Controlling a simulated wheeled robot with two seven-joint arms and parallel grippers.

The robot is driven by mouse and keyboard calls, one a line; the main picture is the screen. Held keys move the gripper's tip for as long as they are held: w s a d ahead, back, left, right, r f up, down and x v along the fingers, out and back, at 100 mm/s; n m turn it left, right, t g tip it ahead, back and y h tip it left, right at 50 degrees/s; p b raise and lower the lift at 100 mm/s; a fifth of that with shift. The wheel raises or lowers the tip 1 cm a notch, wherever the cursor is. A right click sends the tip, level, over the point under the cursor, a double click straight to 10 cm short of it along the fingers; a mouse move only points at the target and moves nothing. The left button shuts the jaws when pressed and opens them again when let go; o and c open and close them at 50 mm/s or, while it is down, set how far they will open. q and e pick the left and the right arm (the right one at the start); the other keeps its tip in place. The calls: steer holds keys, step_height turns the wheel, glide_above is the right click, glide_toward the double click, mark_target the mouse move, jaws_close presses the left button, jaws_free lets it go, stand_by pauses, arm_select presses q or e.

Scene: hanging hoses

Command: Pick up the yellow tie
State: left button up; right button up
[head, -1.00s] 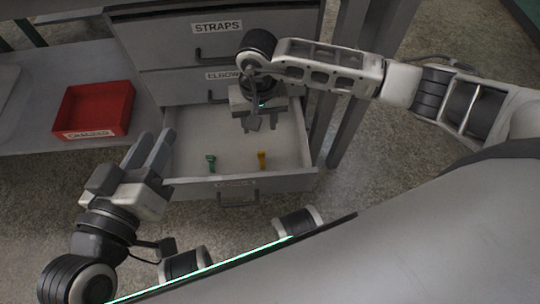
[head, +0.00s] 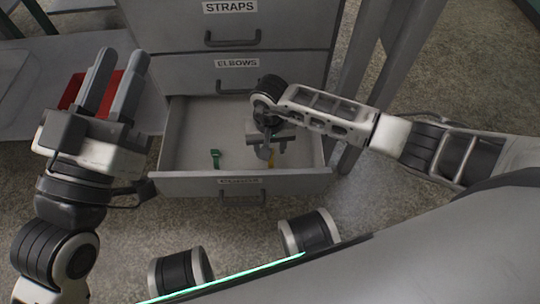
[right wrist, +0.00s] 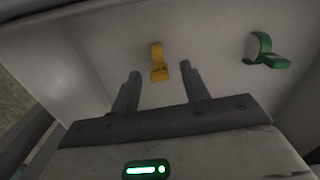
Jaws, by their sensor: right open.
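The yellow tie (right wrist: 159,64) lies on the floor of the open drawer (head: 195,135). In the head view only a small part of the tie (head: 271,162) shows below my right gripper (head: 271,150). In the right wrist view, my right gripper (right wrist: 159,72) is open, and the tie appears in the gap between its fingertips, not clamped. How high the fingers are above the drawer floor is hard to tell. My left gripper (head: 122,55) is open and empty, outside the drawer to the left.
A green tie (right wrist: 266,52) lies in the same drawer, left of the yellow one in the head view (head: 215,158). The drawer's walls and front panel (head: 190,184) surround both. Closed drawers stand above.

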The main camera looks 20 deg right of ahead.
steer(key=shift+f, duration=0.95)
arm_select(q)
steer(key=shift+s+r+m+t+h, duration=0.1)
steer(key=shift+r+m+t+h, duration=0.2)
steer(key=shift+r+m+h, duration=0.5)
arm_select(e)
jaws_close()
